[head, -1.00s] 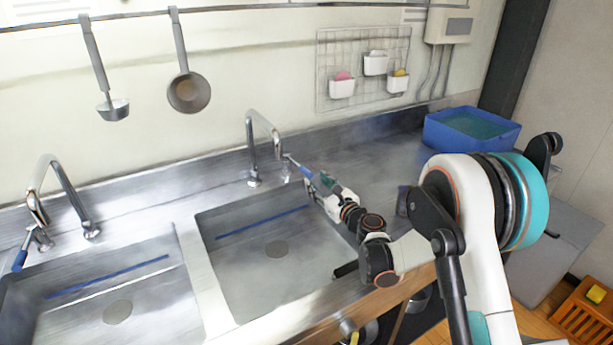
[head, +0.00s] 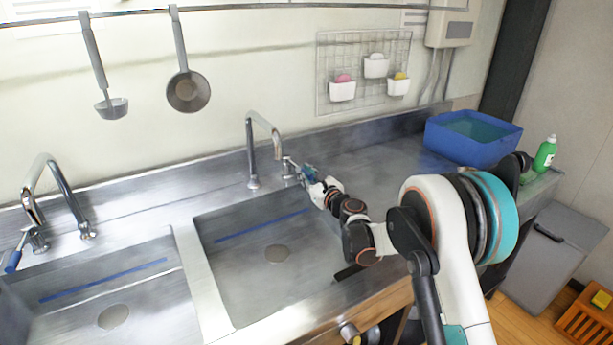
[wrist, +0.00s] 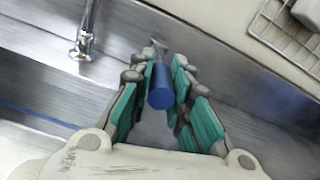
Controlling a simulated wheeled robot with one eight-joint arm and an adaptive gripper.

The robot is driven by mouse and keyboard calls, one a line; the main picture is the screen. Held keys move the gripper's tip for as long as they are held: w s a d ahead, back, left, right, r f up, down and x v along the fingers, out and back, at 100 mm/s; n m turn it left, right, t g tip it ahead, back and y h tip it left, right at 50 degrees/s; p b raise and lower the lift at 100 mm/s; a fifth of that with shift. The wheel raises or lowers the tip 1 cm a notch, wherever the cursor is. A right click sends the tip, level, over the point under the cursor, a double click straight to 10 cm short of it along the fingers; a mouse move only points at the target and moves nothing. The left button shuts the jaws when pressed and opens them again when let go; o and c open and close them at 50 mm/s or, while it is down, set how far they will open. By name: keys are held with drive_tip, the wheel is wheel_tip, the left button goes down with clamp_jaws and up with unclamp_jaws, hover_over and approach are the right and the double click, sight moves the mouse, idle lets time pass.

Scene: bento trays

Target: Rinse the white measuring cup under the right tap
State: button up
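The right tap (head: 262,125) arches over the right basin, and its base shows in the wrist view (wrist: 82,48). Its lever has a blue handle (wrist: 161,92), seen end-on in the wrist view. My gripper (head: 308,176) is at this lever. Its green-padded fingers (wrist: 165,70) stand on both sides of the blue handle, close to it, and look open; any contact is unclear. No water shows at the spout. I cannot make out a white measuring cup in either view.
The right basin (head: 222,285) looks empty, with a drain and blue stripe. The left tap (head: 62,190) stands over the left basin (head: 75,325). A blue tub (head: 445,140) and green bottle (head: 545,154) are at the right. White holders (head: 342,92) hang on the wall grid.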

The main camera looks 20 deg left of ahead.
drive_tip(key=shift+d, duration=0.1)
clamp_jaws()
drive_tip(key=w+n+g+y, duration=0.1)
drive_tip(key=w+d+n+g+y, duration=0.1)
drive_tip(key=g, duration=0.1)
drive_tip(key=shift+w+d, duration=0.15)
drive_tip(key=shift+d, duration=0.1)
drive_tip(key=o, duration=0.8)
unclamp_jaws()
drive_tip(key=shift+d, duration=0.1)
drive_tip(key=v, duration=1.1)
drive_tip(key=shift+d, duration=0.35)
